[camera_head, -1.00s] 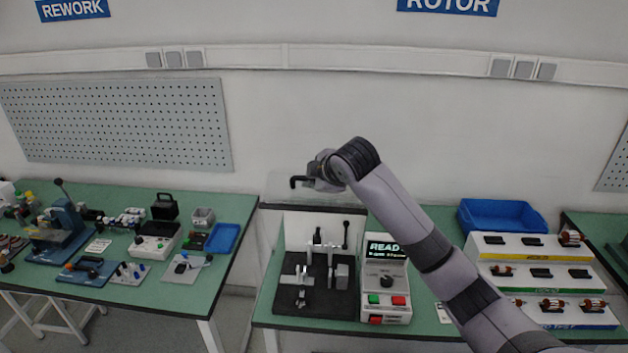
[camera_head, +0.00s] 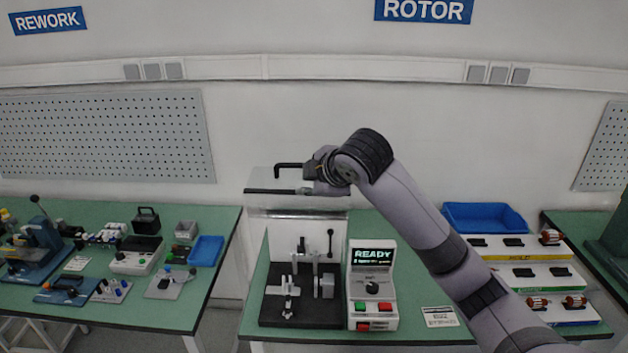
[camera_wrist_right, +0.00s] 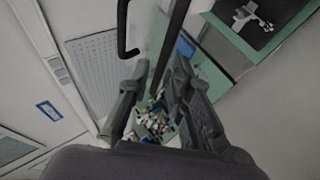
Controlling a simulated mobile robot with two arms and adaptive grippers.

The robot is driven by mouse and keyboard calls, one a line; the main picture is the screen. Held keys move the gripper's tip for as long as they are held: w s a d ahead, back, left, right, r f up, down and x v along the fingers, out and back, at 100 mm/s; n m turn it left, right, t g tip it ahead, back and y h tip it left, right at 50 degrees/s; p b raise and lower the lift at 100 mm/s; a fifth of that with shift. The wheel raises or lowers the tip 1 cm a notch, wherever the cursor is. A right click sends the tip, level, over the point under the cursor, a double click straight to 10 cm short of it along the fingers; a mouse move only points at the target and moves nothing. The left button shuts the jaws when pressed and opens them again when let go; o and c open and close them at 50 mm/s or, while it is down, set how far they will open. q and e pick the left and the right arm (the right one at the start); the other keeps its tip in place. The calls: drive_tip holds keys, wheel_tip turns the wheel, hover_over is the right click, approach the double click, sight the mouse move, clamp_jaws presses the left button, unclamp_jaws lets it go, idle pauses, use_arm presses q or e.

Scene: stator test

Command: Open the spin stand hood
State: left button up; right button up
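The spin stand (camera_head: 272,312) has a black base with white fixtures and stands on the green bench. Its pale hood (camera_head: 262,180) is raised above and behind the fixtures, showing a dark lower edge. The black bar handle (camera_head: 287,165) is at the hood's upper side; its bent end also shows in the right wrist view (camera_wrist_right: 122,28). My right gripper (camera_wrist_right: 155,76) is at the right part of the handle, with its fingers apart. The head view does not clearly show contact. The handle is not visibly between the fingers. My left gripper is out of view.
The control box (camera_head: 372,260) beside the fixtures reads READY. A blue bin (camera_head: 485,217) and racks of rotors (camera_head: 520,276) stand to the right. The rework bench (camera_head: 215,222) with tools is at the left, across a gap. Wall space above the hood is clear.

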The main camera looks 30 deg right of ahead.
drive_tip(key=shift+v, duration=1.3)
drive_tip(key=shift+c, duration=0.5)
